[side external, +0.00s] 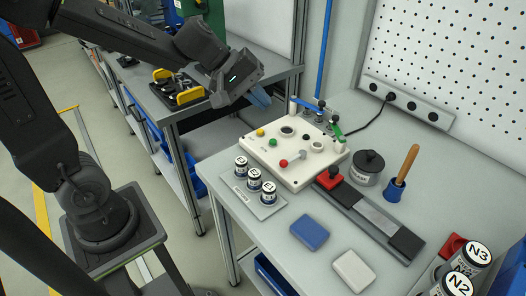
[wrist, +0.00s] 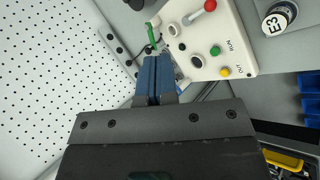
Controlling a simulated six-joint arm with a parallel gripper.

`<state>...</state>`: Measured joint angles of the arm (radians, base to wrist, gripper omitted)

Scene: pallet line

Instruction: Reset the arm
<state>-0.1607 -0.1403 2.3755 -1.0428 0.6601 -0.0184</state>
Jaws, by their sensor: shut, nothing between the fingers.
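My gripper (side external: 262,98) is raised in the air at the back left corner of the work table (side external: 232,163), with its blue fingers pointing down and to the right. In the wrist view its fingers (wrist: 156,62) lie side by side, shut and empty. The white control box (side external: 270,160) stands on the table, in front of and to the right of the fingers in the side view. It carries yellow and green buttons, a red-knobbed lever and round sockets. In the wrist view the box (wrist: 240,45) is right of the fingertips. I see no contact between them.
Several labelled cylinders stand on a small plate (side external: 268,208) by the box. Blue (side external: 309,232) and white (side external: 353,270) blocks, a dark rail (side external: 375,216), a lidded pot (side external: 367,168) and a wooden-handled tool (side external: 405,165) occupy the table. A pegboard (side external: 455,60) rises behind. A second bench (side external: 200,105) stands left.

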